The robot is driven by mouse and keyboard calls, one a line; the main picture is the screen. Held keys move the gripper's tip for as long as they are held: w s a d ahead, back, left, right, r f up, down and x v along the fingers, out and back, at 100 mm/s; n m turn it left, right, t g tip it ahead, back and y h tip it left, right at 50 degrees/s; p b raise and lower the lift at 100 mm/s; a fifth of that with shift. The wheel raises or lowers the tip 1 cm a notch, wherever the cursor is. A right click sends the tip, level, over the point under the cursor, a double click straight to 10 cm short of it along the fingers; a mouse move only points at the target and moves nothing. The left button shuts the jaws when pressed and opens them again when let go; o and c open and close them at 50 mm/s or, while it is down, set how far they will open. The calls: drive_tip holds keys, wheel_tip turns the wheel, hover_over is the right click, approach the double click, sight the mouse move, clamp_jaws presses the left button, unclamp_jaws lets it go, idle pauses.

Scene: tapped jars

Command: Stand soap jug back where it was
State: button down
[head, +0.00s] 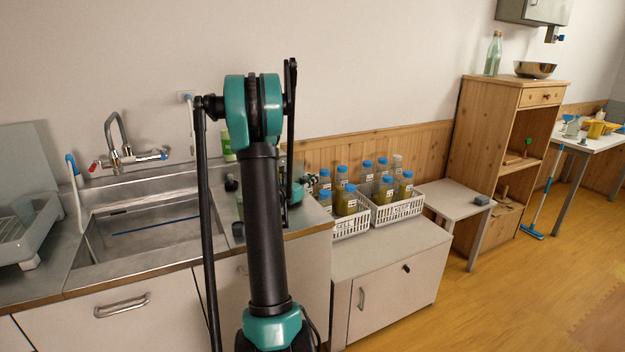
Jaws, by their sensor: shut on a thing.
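Several blue-capped jugs with yellow-green contents and white labels stand in two white crates; one is the front jug (346,201) in the left crate. The labels are too small to read, so I cannot tell by sight which is the soap jug. My gripper (311,181) is mostly hidden behind my own raised arm. Its dark fingers show at the left end of the left crate (352,228). It is shut on what looks like a blue-capped jug (325,181) there. I cannot tell whether that jug touches the crate floor.
The crates stand on a low white cabinet (395,268). A steel sink (145,237) with a tap (118,145) is at left. A green bottle (227,146) stands behind my arm. A low side table (455,203) and a wooden shelf (505,145) stand to the right.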

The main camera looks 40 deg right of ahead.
drive_tip(key=shift+f, duration=0.55)
idle(0.4)
drive_tip(key=c, duration=1.5)
unclamp_jaws()
drive_tip(key=shift+c, duration=0.2)
drive_tip(key=shift+a, duration=0.1)
drive_tip(key=v, duration=0.7)
drive_tip(key=shift+a, duration=0.4)
drive_tip(key=shift+s, duration=0.1)
idle(0.3)
drive_tip(key=v, duration=0.7)
drive_tip(key=shift+a, duration=0.2)
